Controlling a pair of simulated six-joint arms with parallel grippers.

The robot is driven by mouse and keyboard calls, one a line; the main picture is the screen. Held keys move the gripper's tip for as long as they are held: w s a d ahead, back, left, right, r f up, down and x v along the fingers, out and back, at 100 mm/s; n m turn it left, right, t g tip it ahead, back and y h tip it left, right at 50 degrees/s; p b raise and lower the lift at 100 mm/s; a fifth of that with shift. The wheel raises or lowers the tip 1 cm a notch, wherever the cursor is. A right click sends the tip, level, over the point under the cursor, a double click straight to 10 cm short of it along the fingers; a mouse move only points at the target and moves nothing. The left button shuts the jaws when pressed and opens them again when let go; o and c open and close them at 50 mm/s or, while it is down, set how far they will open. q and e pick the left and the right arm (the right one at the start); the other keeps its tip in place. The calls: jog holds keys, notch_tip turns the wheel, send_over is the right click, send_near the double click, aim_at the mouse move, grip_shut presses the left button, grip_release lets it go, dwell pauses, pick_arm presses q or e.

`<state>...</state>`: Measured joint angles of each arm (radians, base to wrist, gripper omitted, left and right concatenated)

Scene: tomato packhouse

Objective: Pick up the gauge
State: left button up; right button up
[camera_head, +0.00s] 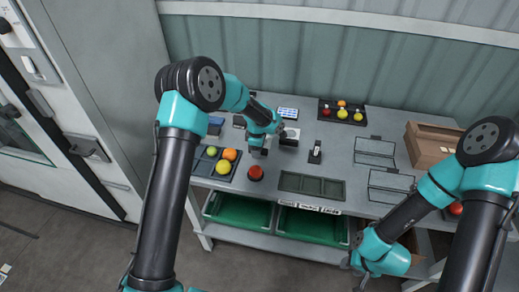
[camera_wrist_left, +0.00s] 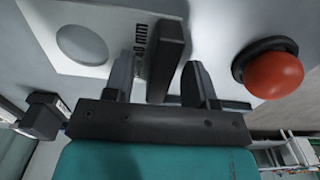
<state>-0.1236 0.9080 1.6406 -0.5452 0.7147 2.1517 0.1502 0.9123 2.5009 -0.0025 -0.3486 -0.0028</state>
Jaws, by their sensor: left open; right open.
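The gauge (camera_wrist_left: 82,42) shows in the left wrist view as a pale flat plate with a round grey area and black lettering ending in "mm". A dark upright bar (camera_wrist_left: 167,55), apparently its handle, stands between the two fingers of my left gripper (camera_wrist_left: 160,85). The fingers are open, with a visible gap on the bar's left side; I cannot tell whether the right finger touches it. In the head view my left gripper (camera_head: 258,152) is low over the table and mostly hides the gauge. My right gripper (camera_head: 362,272) is open, away at the front right.
A tray of tomatoes (camera_head: 211,172) is left, a divided dark tray (camera_head: 312,186) in front. Wire stands (camera_head: 375,150) and a cardboard box (camera_head: 430,145) are right.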

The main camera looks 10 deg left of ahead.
dwell(0.4)
pick_arm(q)
grip_shut()
dwell(0.4)
